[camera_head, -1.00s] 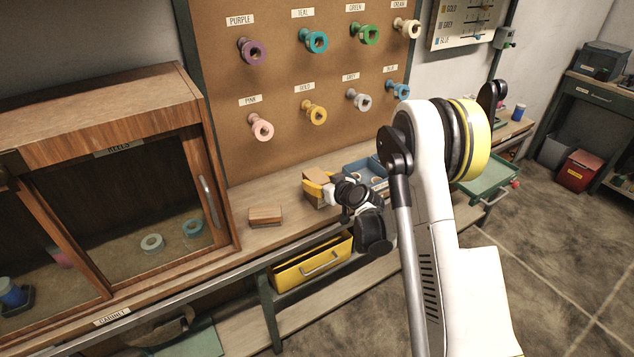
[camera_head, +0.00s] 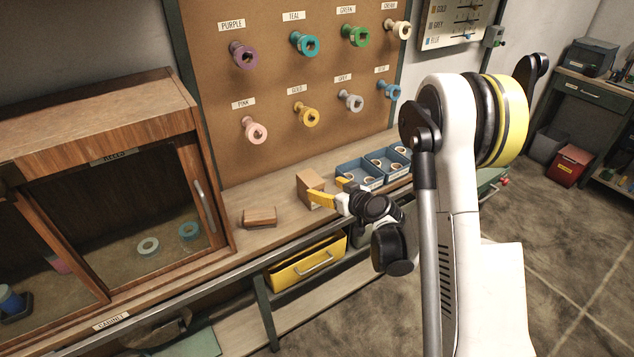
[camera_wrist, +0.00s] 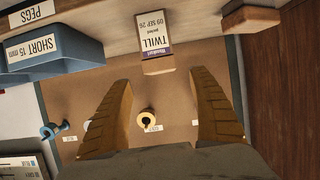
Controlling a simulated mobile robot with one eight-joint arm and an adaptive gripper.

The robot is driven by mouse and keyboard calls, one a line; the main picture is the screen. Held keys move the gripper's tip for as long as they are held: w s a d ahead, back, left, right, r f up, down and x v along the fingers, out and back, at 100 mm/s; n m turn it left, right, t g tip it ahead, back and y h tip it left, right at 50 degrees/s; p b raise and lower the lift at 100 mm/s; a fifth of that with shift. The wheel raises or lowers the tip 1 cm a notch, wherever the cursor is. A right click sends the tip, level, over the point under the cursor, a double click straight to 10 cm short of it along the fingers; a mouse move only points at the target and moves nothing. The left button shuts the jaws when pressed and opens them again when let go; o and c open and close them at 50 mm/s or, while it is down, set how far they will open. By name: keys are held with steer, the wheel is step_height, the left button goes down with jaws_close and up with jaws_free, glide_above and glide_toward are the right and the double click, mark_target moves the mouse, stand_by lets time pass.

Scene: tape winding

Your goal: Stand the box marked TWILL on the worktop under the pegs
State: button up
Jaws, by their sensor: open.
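The box marked TWILL (camera_wrist: 157,42) is a small brown carton with a white and purple label, its lettering upside down in the wrist view. In the wrist view my gripper (camera_wrist: 161,82) is open and empty, the box lying beyond and between the fingertips, with gaps on both sides.
A brown wooden block (camera_head: 260,217) lies left of the box. Blue trays (camera_head: 361,173) stand to the right. The glass-doored cabinet (camera_head: 120,200) is at the left. The pegboard (camera_head: 285,75) carries coloured pegs above.

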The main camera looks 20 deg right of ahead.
steer(key=s+a+r+m+g+h, duration=0.1)
steer(key=s+a+r+g, duration=0.3)
steer(key=s+r, duration=1.05)
steer(key=s+d+m+g+h, duration=0.1)
steer(key=s+m+h, duration=0.1)
steer(key=s, duration=1.7)
steer(key=shift+d+r+m+g+h, duration=0.2)
steer(key=shift+r+m+g+h, duration=0.15)
steer(key=shift+h, duration=0.25)
